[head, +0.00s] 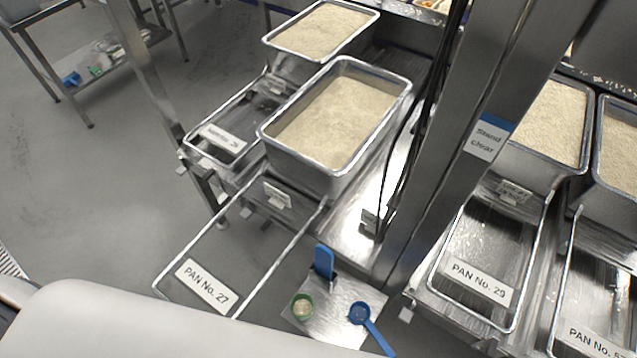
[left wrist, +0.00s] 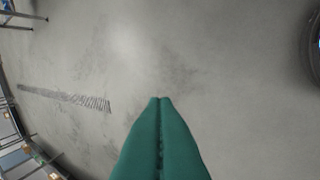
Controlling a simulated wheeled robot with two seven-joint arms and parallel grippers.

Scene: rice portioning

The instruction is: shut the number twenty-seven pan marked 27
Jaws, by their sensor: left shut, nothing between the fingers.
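The pan marked 27 (head: 290,160) is a deep metal pan of rice, left of centre in the head view. Its wire frame (head: 268,273) juts toward me over open floor and carries the label PAN No. 27 (head: 207,286) at its front end. This frame reaches out further than the one beside it on the left. My left gripper (left wrist: 160,101) has green fingers pressed together, empty, over bare floor in the left wrist view. No pan shows near it there. Neither gripper shows in the head view.
A dark upright post (head: 455,165) with a Stand clear sign (head: 489,137) stands right of the pan, with cables hanging alongside. A small plate (head: 335,318) near the frame holds blue and green scoops. Pan 29's frame (head: 437,262) is right of the post.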

